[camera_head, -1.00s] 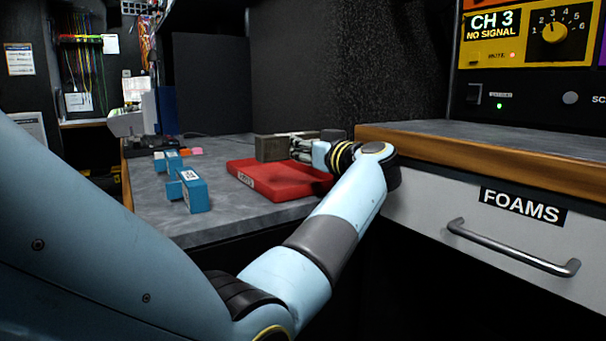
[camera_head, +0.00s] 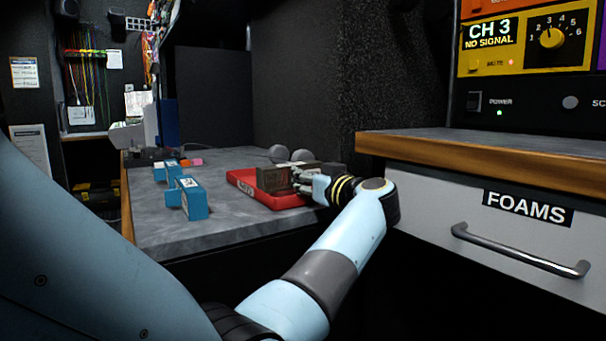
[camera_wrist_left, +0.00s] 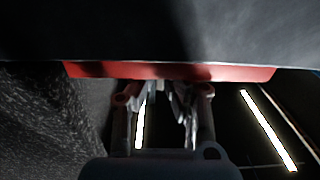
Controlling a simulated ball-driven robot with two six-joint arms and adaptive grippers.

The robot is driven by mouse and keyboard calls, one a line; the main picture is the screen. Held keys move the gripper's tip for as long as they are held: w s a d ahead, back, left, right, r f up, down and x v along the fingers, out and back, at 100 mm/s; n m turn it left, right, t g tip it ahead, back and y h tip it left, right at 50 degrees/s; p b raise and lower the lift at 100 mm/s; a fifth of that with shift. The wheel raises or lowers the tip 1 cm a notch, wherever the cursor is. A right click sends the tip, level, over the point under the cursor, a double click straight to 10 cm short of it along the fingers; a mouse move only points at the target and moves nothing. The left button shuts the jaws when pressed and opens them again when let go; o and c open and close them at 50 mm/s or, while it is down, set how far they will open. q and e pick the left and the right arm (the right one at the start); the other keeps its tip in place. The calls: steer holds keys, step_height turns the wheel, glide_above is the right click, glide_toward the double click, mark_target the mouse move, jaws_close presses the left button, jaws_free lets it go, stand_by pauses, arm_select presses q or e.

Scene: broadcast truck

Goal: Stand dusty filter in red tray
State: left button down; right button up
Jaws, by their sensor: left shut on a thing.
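The dusty filter (camera_head: 273,180) is a grey-brown block, held upright at the red tray in the head view. The red tray (camera_head: 243,187) lies on the grey bench top, with a white label on its front wall. The filter's lower edge is down behind the tray's front rim; I cannot tell whether it touches the floor. My left gripper (camera_head: 300,181) is shut on the filter's right end. In the left wrist view, the gripper's fingers (camera_wrist_left: 165,100) show below a red strip of the tray (camera_wrist_left: 170,71). My right gripper is not in view.
Blue blocks (camera_head: 193,199) stand left of the tray on the grey bench (camera_head: 160,225). Two grey round things (camera_head: 278,154) are behind the filter. A wood-edged counter (camera_head: 450,152) with a FOAMS drawer is close on the right of my left arm. Bench in front of the tray is clear.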

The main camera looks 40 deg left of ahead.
arm_select(q)
steer(key=c, duration=1.8)
jaws_free()
steer(key=o, duration=0.4)
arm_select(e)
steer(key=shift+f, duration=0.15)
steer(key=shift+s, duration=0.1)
